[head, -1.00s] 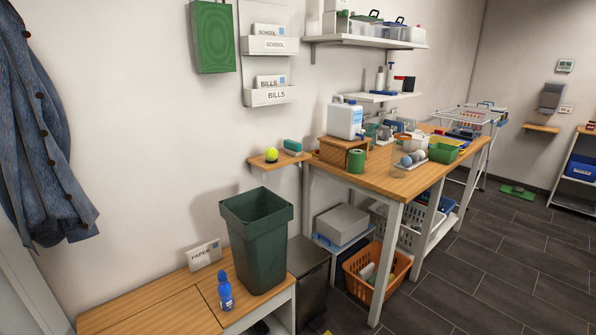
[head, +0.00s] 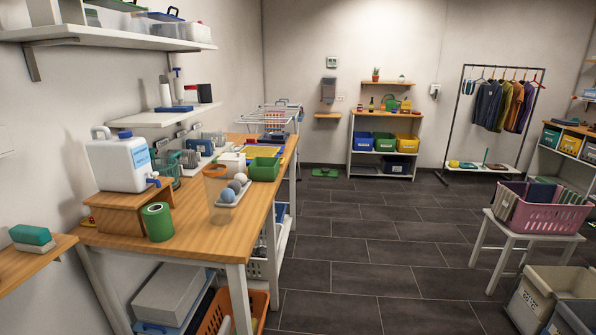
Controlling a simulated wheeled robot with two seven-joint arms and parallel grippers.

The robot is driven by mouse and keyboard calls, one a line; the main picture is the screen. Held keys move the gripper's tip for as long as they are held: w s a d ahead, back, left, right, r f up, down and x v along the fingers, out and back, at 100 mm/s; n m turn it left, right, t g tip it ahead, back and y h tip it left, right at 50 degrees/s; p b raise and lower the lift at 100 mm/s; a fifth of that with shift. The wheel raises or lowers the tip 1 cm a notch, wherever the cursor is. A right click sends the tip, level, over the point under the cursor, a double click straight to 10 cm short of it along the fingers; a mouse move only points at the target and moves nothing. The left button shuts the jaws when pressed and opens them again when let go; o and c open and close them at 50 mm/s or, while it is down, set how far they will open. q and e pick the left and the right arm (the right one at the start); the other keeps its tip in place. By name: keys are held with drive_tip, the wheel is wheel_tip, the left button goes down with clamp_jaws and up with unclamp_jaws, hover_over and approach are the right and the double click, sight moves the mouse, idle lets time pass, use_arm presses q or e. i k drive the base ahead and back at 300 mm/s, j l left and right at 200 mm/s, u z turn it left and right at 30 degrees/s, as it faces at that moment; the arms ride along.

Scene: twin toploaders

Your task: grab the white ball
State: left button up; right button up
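Several balls sit in a row on a small white tray (head: 236,201) on the wooden workbench. The nearest is a blue ball (head: 227,195), with a grey ball (head: 234,186) behind it. The farthest is a pale ball (head: 241,178), the closest to white; it is small and its exact shade is hard to tell. Neither of my grippers shows in the head view.
The workbench (head: 185,236) also holds a green tape roll (head: 157,222), a white jug (head: 120,163), a clear orange-rimmed container (head: 215,180) beside the balls and a green bin (head: 263,169). A white stool with a pink basket (head: 541,208) stands right. Dark floor (head: 370,245) between is free.

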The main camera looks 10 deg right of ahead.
sight(240, 177)
drive_tip(key=i+l+z, duration=0.2)
drive_tip(key=i+z, duration=0.25)
drive_tip(key=i, duration=0.2)
drive_tip(key=i+z, duration=0.45)
drive_tip(key=i, duration=0.2)
